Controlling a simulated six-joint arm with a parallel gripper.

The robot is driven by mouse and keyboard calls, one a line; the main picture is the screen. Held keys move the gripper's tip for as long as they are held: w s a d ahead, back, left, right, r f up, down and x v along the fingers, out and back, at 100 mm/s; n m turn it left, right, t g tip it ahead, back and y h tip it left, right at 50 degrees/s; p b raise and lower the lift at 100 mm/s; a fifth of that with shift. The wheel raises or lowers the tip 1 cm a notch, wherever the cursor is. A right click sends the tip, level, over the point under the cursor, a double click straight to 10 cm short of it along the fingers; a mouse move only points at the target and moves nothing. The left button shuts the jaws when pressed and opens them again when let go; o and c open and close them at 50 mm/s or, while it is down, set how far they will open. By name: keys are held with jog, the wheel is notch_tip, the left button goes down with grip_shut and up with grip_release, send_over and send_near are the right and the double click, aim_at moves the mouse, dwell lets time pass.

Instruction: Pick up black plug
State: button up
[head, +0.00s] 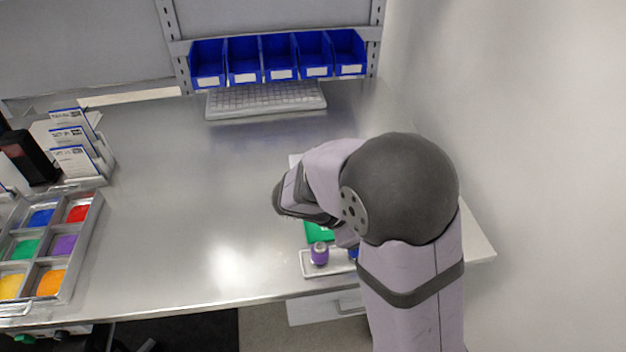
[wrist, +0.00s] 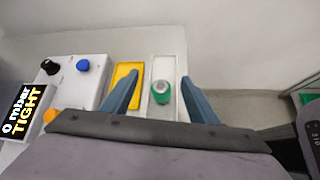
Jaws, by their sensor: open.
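In the wrist view, a black knob-shaped piece (wrist: 49,66), likely the black plug, stands on a white box (wrist: 72,90) at the far left. My gripper (wrist: 160,77) is open, its two blue fingers well to the right of the black piece. A green plug with a grey top (wrist: 162,92) stands in a white tray (wrist: 164,66) and appears between the fingers; I cannot tell how far below them it is. In the head view my arm hides the gripper's fingers and the black piece.
The white box also bears a blue knob (wrist: 83,65), an orange piece (wrist: 50,115) and a display (wrist: 22,112) reading "0 mbar TIGHT". A yellow pad (wrist: 123,77) lies beside it. In the head view, a purple plug (head: 319,254) stands near the table's front edge; mid-table is clear.

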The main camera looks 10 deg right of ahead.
jog(key=w+a+n+t+h+b, duration=0.1)
jog(key=w+a+n+t+b, duration=0.1)
jog(key=w+a, duration=0.3)
jog(key=w+a+f+n+t+h+b, duration=0.1)
jog(key=w+a+n+t+b, duration=0.2)
jog(key=w+a+n+t, duration=0.1)
jog(key=w+a+f+n+t+h+b, duration=0.1)
jog(key=w+a+n+t+b, duration=0.1)
jog(key=w+a, duration=0.4)
jog(key=shift+w+n+t+h, duration=0.3)
jog(key=shift+w+n+t, duration=0.3)
jog(key=shift+w, duration=0.35)
jog(key=a+f+b, duration=0.2)
jog(key=a, duration=0.1)
jog(key=shift+w+a+f+b, duration=0.1)
jog(key=shift+w+f+b, duration=0.2)
jog(key=shift+w+f, duration=0.05)
jog(key=shift+r+p+x, duration=0.2)
jog(key=shift+p+x, duration=0.55)
jog(key=shift+x, duration=0.75)
jog(key=shift+p+x, duration=0.9)
jog(key=shift+x, duration=1.3)
jog(key=shift+s+f, duration=0.1)
jog(key=shift+f, duration=0.05)
